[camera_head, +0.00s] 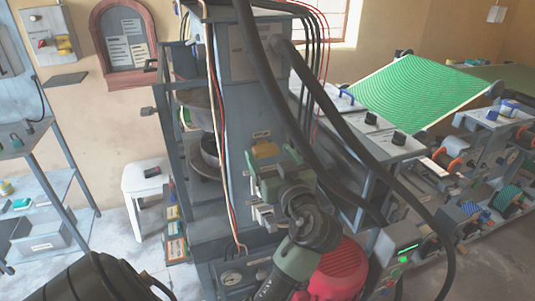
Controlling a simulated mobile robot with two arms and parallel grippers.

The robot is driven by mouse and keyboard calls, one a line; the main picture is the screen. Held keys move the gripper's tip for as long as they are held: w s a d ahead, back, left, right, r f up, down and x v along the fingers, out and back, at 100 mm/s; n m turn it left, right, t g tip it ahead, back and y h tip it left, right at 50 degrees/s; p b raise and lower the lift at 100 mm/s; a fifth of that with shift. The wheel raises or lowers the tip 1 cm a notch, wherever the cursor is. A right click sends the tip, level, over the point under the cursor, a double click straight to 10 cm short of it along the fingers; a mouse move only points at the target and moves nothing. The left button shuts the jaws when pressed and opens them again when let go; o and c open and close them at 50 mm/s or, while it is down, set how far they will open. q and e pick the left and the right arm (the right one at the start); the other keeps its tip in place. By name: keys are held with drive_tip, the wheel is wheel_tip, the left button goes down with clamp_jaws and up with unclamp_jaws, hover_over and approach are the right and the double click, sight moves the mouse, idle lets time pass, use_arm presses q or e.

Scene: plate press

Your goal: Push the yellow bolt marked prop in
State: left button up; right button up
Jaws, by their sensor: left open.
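The yellow bolt (265,149) sits on the front of the grey press column (228,105), under a small yellow label (261,134) too small to read for certain. My left gripper (259,196) is open, just below the bolt in the picture and in front of the column. Nothing shows between its fingers. I cannot tell whether it touches the column; it looks apart from the bolt. My right gripper is not in view.
Thick black hoses (345,115) hang in front of the press, right of the bolt. A red motor (335,272) stands low beside my left arm. A white stool (147,190) stands left of the press. A machine with a green sheet (420,90) fills the right side.

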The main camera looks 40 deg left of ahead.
use_arm(q)
drive_tip(key=shift+b+v, duration=0.65)
drive_tip(key=shift+v, duration=2.05)
